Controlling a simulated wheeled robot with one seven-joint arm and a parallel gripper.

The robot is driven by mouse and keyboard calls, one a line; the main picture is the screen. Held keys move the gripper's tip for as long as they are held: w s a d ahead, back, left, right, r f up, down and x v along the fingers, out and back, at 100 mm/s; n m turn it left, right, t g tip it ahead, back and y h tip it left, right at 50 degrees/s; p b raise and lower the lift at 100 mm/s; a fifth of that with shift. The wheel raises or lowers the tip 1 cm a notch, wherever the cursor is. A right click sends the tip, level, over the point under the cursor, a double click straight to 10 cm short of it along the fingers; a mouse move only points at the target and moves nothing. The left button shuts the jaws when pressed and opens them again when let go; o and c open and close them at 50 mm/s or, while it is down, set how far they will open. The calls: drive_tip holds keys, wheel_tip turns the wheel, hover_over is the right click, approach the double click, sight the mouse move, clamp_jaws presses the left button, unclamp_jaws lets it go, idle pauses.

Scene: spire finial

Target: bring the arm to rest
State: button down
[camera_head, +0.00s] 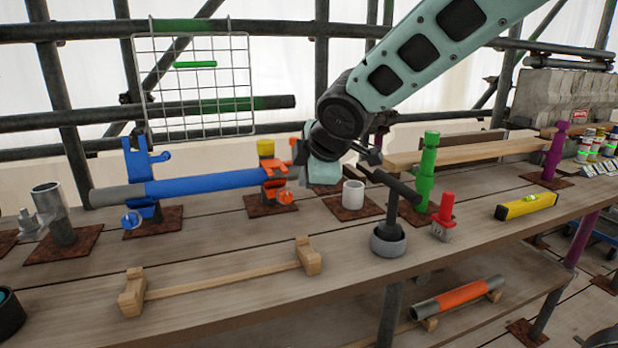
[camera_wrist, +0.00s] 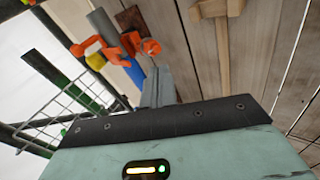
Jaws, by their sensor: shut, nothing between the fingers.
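My gripper (camera_wrist: 157,87) shows in the wrist view with its two grey fingers together and nothing between them. In the head view the arm reaches in from the upper right and bends down at a dark joint, with the pale green gripper body above the bench (camera_head: 215,222). The gripper is close to the right end of a blue pipe (camera_head: 205,183), beside an orange clamp (camera_head: 272,180). Whether it touches them I cannot tell. The blue pipe lies level, held by a blue bracket (camera_head: 143,180) at left and the orange clamp at right.
A yellow level (camera_head: 526,206) lies farther right. A wooden cradle (camera_head: 220,284) is in front; a wire grid (camera_head: 195,85) hangs behind.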

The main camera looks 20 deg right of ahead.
drive_tip(key=s+a+m+g+p, duration=0.1)
drive_tip(key=s+m+g+p, duration=0.1)
drive_tip(key=s, duration=0.8)
drive_tip(key=s+a+f+m+g+p, duration=0.1)
drive_tip(key=s+a+m+g+p, duration=0.1)
drive_tip(key=s, duration=0.9)
drive_tip(key=s+a+f+m+g+p, duration=0.1)
drive_tip(key=s+m+g+p, duration=0.3)
drive_tip(key=s, duration=0.6)
drive_tip(key=shift+s+a+m+p, duration=0.15)
drive_tip(key=shift+a+m+p, duration=0.2)
drive_tip(key=shift+a, duration=0.3)
